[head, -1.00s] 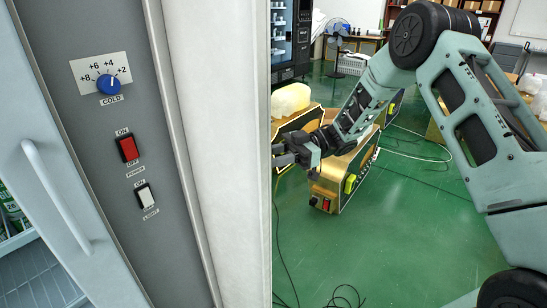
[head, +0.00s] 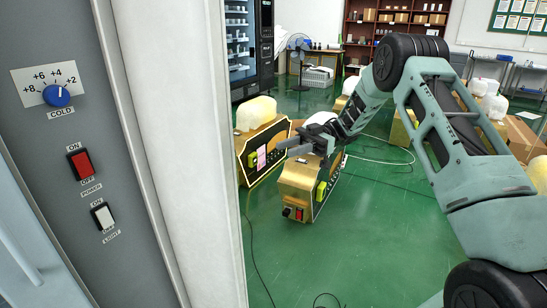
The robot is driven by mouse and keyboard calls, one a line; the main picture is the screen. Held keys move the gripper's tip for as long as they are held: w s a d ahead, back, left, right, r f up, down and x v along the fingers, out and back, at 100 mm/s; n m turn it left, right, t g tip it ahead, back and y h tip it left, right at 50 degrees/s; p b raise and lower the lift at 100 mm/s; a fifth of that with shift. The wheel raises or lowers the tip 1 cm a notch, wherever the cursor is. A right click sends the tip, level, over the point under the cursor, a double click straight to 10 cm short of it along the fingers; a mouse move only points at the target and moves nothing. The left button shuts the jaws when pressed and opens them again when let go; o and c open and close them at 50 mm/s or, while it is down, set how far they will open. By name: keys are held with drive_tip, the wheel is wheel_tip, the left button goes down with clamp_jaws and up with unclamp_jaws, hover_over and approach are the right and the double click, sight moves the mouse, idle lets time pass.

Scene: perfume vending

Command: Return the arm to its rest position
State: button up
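My arm reaches in from the right side of the head view, bent at the elbow with the forearm slanting down to the left. My gripper (head: 287,148) is at the end of it, to the right of the white cabinet edge and clear of it. Two fingers point left with a narrow gap seeming to show between them, but the view is too small to tell how far apart they are. Nothing can be seen held in it. Behind and below it stands a gold machine (head: 297,190).
A grey panel (head: 85,240) with a blue dial (head: 56,95), a red switch (head: 81,165) and a white switch (head: 103,216) fills the left. Another gold machine (head: 247,148) stands behind. A black vending machine (head: 258,50) is at the back. Green floor (head: 350,240) is open in front.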

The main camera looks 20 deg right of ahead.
drive_tip(key=shift+w+d, duration=0.1)
drive_tip(key=shift+d, duration=0.75)
drive_tip(key=shift+w+a, duration=0.1)
drive_tip(key=w+a+r+m+t+h, duration=0.3)
drive_tip(key=w+r+m+t+h, duration=0.3)
drive_tip(key=w+m+t+h, duration=0.7)
drive_tip(key=s+f+m+g+h, duration=0.2)
drive_tip(key=s+f, duration=0.1)
drive_tip(key=s, duration=0.8)
drive_tip(key=s+d+f+m+g+h, duration=0.1)
drive_tip(key=s+f+m+g, duration=0.2)
drive_tip(key=s, duration=0.8)
drive_tip(key=s+f+m+g+h, duration=0.2)
drive_tip(key=s+f, duration=0.2)
drive_tip(key=s, duration=0.7)
drive_tip(key=s+a+r+n+g+p, duration=0.1)
drive_tip(key=s+a+r+n+g, duration=0.2)
drive_tip(key=s+a+n, duration=0.5)
drive_tip(key=s+a, duration=0.6)
drive_tip(key=a, duration=0.4)
drive_tip(key=shift+s+a+r+y, duration=0.15)
drive_tip(key=shift+s+a+y, duration=0.05)
drive_tip(key=shift+s+y, duration=0.2)
